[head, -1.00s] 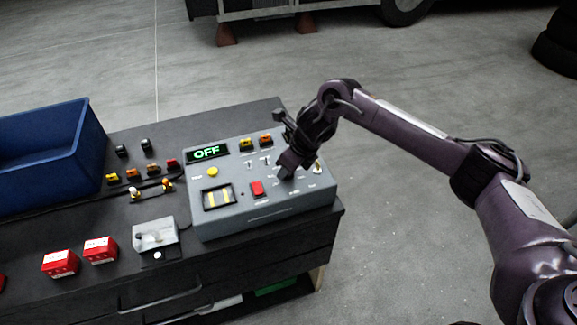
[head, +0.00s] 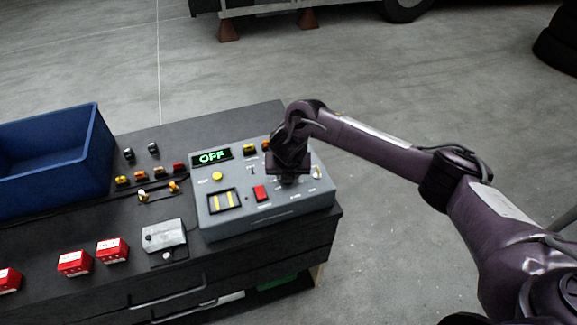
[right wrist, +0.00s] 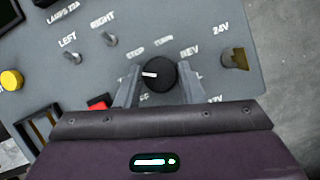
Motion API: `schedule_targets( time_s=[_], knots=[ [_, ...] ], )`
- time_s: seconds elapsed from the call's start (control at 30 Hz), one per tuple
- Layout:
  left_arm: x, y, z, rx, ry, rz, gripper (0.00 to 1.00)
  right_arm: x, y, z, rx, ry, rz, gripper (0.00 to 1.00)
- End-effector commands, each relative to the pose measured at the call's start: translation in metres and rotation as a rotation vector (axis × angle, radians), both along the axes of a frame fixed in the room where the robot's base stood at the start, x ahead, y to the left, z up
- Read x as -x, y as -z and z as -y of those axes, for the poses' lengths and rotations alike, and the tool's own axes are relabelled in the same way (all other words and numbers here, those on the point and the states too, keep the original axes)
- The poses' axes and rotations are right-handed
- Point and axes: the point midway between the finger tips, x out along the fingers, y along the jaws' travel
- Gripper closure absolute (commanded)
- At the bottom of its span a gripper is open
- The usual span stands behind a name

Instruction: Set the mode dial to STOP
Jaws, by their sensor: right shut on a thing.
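The mode dial (right wrist: 160,75) is a round black knob with a white pointer mark on the grey control box (head: 290,205). In the right wrist view its mark points left, a little below the STOP label (right wrist: 135,53). TURN (right wrist: 163,42) and REV (right wrist: 189,51) labels lie above and to the right. My right gripper (right wrist: 160,82) is shut on the dial, with one finger on each side. In the head view my right gripper (head: 289,174) covers the dial. The display (head: 212,156) reads OFF. My left gripper is not in view.
A red button (head: 261,193), a yellow button (head: 217,176) and LEFT and RIGHT toggle switches (right wrist: 110,39) are close by. A brass-coloured switch (right wrist: 234,60) sits beside the 24V label. A blue bin (head: 95,150) and red boxes (head: 112,250) are on the bench to the left.

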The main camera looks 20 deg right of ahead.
Motion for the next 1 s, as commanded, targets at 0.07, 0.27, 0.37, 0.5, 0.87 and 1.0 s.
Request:
schedule_targets(
  time_s=[0.07,0.27,0.37,0.5,0.87,1.0],
  knots=[
    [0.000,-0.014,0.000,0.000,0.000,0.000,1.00,-0.001,-0.007,-0.001,0.000,0.073,0.002,0.88],
    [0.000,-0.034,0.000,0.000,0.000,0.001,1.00,-0.002,-0.007,-0.003,-0.001,0.259,0.002,0.88],
    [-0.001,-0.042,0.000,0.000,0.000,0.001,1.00,-0.002,-0.006,-0.003,-0.001,0.344,0.002,0.88],
    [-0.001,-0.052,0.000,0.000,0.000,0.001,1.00,-0.003,-0.005,-0.003,0.000,0.448,0.003,0.88],
    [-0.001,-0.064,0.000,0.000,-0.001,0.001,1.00,-0.004,-0.003,-0.003,-0.002,0.608,0.004,0.88],
    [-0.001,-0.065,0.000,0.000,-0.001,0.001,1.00,-0.004,-0.002,-0.003,-0.003,0.629,0.004,0.88]
  ],
)
